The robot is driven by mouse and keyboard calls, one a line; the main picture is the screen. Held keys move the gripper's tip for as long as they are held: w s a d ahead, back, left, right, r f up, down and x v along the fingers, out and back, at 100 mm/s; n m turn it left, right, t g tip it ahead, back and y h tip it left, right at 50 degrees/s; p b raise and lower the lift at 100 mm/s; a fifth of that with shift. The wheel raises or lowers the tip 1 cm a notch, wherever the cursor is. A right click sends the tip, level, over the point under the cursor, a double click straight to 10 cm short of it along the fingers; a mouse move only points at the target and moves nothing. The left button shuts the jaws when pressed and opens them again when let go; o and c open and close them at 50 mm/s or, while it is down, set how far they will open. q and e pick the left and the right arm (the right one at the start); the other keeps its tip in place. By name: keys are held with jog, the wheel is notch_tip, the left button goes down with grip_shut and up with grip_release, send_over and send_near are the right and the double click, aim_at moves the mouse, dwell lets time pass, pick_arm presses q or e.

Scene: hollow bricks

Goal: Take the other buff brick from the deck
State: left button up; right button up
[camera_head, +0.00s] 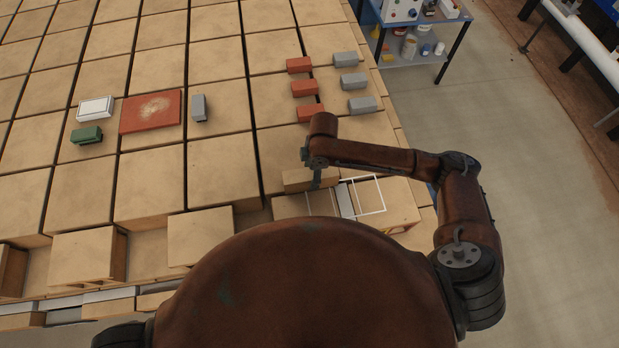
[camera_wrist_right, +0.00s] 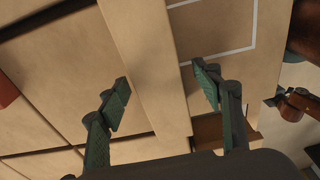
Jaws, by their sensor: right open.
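A buff brick (camera_head: 296,182) lies on the tan deck (camera_head: 222,170) near its front right, beside white outlines (camera_head: 370,196). My right gripper (camera_head: 316,178) is over this brick, pointing down. In the right wrist view my right gripper (camera_wrist_right: 162,92) is open, with one green-padded finger on each side of the long buff brick (camera_wrist_right: 146,62). I cannot tell whether the pads touch it. The brick's near end runs down between the fingers. My left gripper is not in view.
Red bricks (camera_head: 304,88) and grey bricks (camera_head: 353,82) stand in two columns behind my right arm. A red slab (camera_head: 150,112), a white block (camera_head: 95,108), a green brick (camera_head: 87,135) and a grey brick (camera_head: 199,108) are at left. Gaps run between deck panels.

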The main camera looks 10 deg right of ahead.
jog(key=shift+w+a+f, duration=0.1)
jog(key=shift+a+f, duration=0.05)
jog(key=shift+a, duration=0.05)
jog(key=shift+d, duration=0.1)
jog(key=c, duration=1)
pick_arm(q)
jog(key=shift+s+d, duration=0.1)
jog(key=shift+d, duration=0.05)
pick_arm(e)
grip_shut()
